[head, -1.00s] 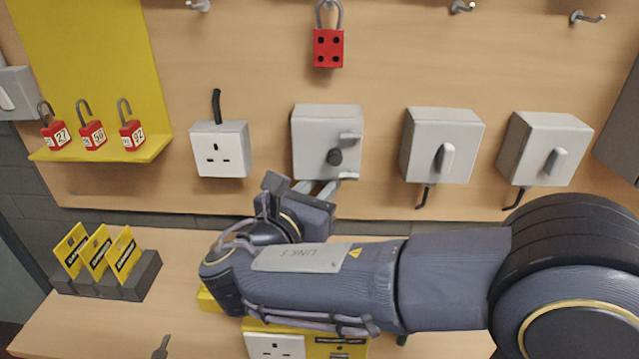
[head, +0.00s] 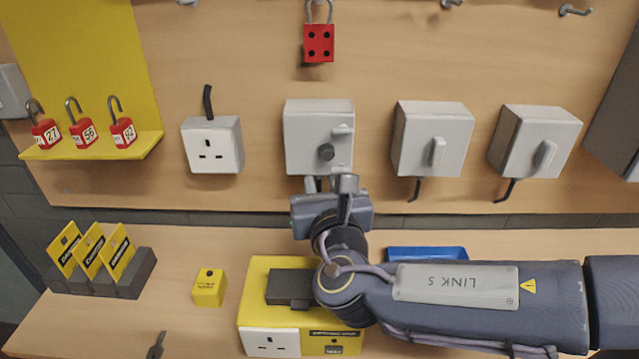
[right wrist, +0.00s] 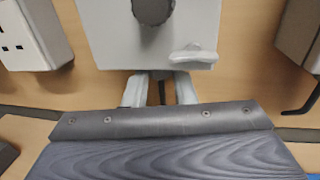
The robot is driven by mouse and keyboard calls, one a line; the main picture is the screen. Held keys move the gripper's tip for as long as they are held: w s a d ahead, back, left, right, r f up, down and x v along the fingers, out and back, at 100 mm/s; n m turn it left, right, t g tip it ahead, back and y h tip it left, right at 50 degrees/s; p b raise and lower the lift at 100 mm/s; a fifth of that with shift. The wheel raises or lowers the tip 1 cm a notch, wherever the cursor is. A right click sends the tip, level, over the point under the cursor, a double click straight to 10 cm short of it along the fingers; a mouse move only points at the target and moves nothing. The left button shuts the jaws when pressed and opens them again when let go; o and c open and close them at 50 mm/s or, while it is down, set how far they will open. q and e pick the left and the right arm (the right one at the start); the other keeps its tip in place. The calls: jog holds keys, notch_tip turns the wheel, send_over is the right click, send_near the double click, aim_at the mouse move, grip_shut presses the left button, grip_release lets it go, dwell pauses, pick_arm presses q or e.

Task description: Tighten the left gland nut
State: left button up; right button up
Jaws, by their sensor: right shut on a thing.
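The left of three grey switch boxes (head: 304,135) hangs on the board, with a dark round knob and a small grey lever on its front. It also shows at the top of the right wrist view (right wrist: 100,40). My right gripper (head: 324,184) is directly below this box, fingers pointing up at its underside. In the right wrist view its fingers (right wrist: 160,90) stand either side of a narrow dark piece under the box, where the left gland nut is gripped. The nut is mostly hidden by the fingers and the gripper body. My left gripper is out of view.
A white socket (head: 213,145) hangs left of the box; two more grey boxes (head: 432,138) (head: 535,143) with short cables hang right. A yellow tester (head: 258,315), small yellow block (head: 209,287) and blue tray (head: 428,253) are on the bench.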

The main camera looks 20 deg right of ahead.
jog(key=shift+y, duration=0.3)
jog(key=o, duration=1)
jog(key=s, duration=0.7)
jog(key=shift+s+a+p, duration=0.25)
jog(key=shift+s+p, duration=0.05)
jog(key=shift+s, duration=0.1)
